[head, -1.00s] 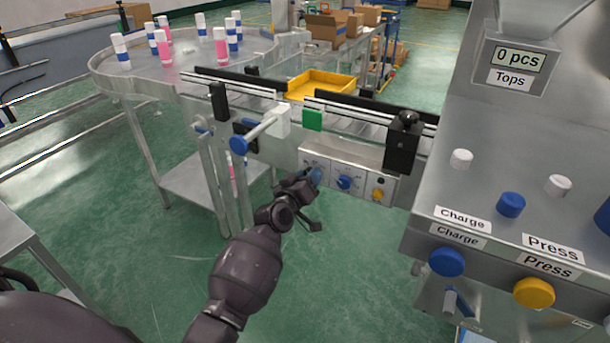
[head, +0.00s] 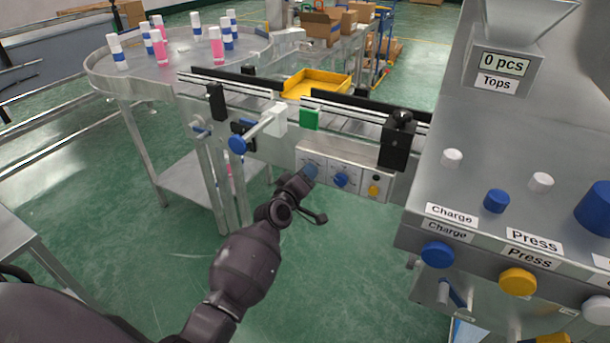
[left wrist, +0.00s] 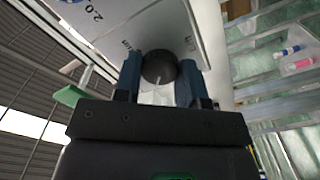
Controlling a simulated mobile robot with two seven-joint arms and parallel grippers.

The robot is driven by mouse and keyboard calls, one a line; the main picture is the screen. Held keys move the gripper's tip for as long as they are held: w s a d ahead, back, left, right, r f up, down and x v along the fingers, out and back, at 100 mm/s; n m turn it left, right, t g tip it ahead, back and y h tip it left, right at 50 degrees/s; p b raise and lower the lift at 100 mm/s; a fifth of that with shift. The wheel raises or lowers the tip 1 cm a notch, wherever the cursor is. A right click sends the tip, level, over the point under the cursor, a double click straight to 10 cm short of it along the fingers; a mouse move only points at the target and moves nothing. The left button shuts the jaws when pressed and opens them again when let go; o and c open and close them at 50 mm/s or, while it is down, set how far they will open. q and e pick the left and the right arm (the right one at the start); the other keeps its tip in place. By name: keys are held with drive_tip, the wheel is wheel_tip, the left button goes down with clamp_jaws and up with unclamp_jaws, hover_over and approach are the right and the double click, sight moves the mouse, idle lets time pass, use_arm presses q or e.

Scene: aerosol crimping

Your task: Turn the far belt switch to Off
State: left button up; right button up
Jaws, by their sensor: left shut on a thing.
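A steel control panel (head: 329,162) on the belt's side carries two rotary switches and a yellow button. The left one, which I take as the far belt switch (left wrist: 158,67), shows as a dark round knob between my fingers in the left wrist view. My left gripper (head: 307,175) is at this switch, its fingers shut on the knob from both sides. The gripper mostly hides the knob in the head view, and I cannot read its pointer setting. The other blue switch (head: 341,180) is just to the right, untouched. My right gripper is not in view.
A yellow button (head: 374,190) is at the panel's right end. A blue-handled clamp (head: 238,144) juts out at upper left. The filling machine (head: 470,200) stands close on the right. Several bottles stand on a round table (head: 185,75). Open floor lies below the panel.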

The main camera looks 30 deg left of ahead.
use_arm(q)
drive_tip(key=o, duration=0.9)
drive_tip(key=shift+s, duration=0.1)
drive_tip(key=shift+s+d+p, duration=0.15)
drive_tip(key=shift+s+p, duration=0.2)
drive_tip(key=shift+s, duration=2.3)
drive_tip(key=shift+s+d+p, duration=0.15)
drive_tip(key=shift+s+p, duration=0.2)
drive_tip(key=shift+s, duration=2.3)
